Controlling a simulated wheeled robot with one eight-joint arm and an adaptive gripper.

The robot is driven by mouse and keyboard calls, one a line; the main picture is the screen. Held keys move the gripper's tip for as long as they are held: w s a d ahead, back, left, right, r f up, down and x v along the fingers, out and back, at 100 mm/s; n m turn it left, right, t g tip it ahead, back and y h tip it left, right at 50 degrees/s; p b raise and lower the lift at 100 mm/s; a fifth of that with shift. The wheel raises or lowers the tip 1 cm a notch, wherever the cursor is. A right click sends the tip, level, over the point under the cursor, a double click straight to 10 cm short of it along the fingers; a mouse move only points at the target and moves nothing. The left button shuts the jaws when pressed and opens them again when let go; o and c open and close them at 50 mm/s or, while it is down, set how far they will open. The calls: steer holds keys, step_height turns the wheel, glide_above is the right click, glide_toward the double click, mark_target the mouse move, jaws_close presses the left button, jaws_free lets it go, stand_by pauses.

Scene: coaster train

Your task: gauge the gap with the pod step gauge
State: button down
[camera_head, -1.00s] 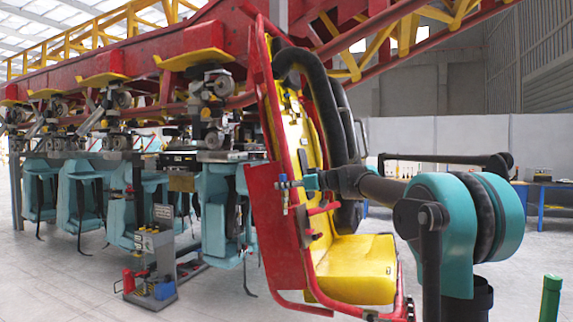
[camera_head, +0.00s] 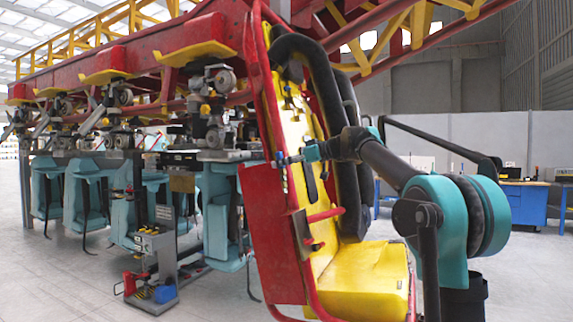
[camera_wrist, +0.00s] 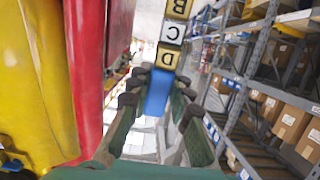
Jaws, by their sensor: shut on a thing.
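The step gauge (camera_wrist: 172,32) shows in the wrist view as a row of yellow and white blocks lettered B, C and D on a blue handle (camera_wrist: 158,92). My gripper (camera_wrist: 160,98) is shut on the blue handle, with the lettered blocks sticking out beyond the fingertips. In the head view my gripper (camera_head: 283,160) is small, at the red side of the red and yellow pod (camera_head: 372,280). The pod's red and yellow surfaces fill the left of the wrist view, apart from the gauge. I cannot make out which gap is meant.
Several teal pods (camera_head: 215,215) hang in a row under the red track beam (camera_head: 135,60). A small tool trolley (camera_head: 158,245) stands on the floor. A blue workbench (camera_head: 528,200) is at the back right. Shelving with boxes (camera_wrist: 270,110) fills the wrist view's right.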

mark_target(284, 175)
steer(key=shift+s+d+f, duration=0.1)
steer(key=shift+d+f, duration=0.2)
steer(key=shift+f, duration=0.75)
steer(key=shift+d+f, duration=0.25)
steer(key=shift+f, duration=0.8)
steer(key=shift+r, duration=0.1)
steer(key=shift+s+d, duration=0.15)
steer(key=shift+s+d+f, duration=0.1)
steer(key=shift+d+f, duration=0.2)
steer(key=shift+f, duration=1.1)
steer(key=shift+s+d+f, duration=0.1)
steer(key=shift+d+f, duration=0.25)
steer(key=shift+f, duration=1.05)
steer(key=shift+s+d+f, duration=0.1)
steer(key=shift+d+f, duration=0.2)
steer(key=shift+f, duration=1.1)
stand_by(1.4)
